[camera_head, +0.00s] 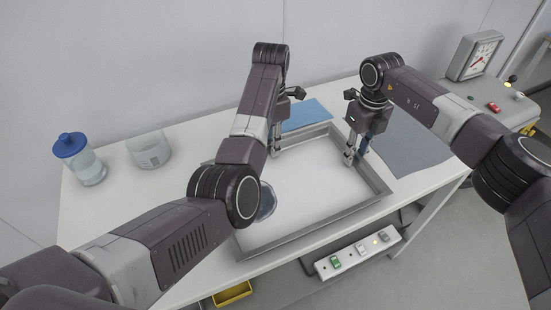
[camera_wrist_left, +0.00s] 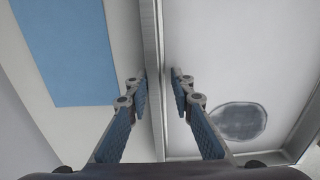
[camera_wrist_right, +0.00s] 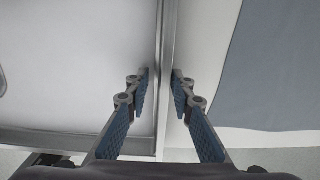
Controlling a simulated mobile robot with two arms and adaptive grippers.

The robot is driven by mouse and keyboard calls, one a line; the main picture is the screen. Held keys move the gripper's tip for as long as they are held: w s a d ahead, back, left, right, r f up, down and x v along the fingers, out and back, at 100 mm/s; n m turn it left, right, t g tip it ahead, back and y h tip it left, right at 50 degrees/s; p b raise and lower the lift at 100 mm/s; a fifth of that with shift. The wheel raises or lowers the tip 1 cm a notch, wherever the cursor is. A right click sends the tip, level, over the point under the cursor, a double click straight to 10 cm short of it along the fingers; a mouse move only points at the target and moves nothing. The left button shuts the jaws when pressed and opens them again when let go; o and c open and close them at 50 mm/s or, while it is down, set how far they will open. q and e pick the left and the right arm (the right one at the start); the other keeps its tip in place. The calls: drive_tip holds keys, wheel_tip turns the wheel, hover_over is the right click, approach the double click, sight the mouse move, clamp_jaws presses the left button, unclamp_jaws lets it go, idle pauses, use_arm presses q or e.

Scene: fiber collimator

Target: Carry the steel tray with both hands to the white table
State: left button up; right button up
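The steel tray (camera_head: 310,234) lies on a white-topped bench (camera_head: 120,213), with a pale floor and a raised metal rim. My left gripper (camera_head: 276,149) is at its back edge. In the left wrist view, the left fingers (camera_wrist_left: 159,78) stand open on either side of the tray rim (camera_wrist_left: 152,35), with gaps visible. My right gripper (camera_head: 351,157) is at the tray's right edge. In the right wrist view, its fingers (camera_wrist_right: 161,77) are open on either side of the rim (camera_wrist_right: 166,35). My left arm hides the tray's left part. I cannot make out a separate white table.
A dark round disc (camera_head: 266,201) shows inside the tray. A blue mat (camera_head: 306,113) lies behind it and a grey mat (camera_head: 412,150) to its right. A blue-lidded jar (camera_head: 88,168) and glass beaker (camera_head: 149,149) stand left.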

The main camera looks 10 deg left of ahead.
use_arm(q)
wheel_tip(320, 180, up, 7)
drive_tip(key=shift+f, duration=0.2)
drive_tip(key=shift+r, duration=0.45)
use_arm(e)
drive_tip(key=shift+r, duration=0.2)
wheel_tip(320, 180, up, 12)
drive_tip(key=shift+f, duration=0.2)
drive_tip(key=shift+d+f, duration=0.1)
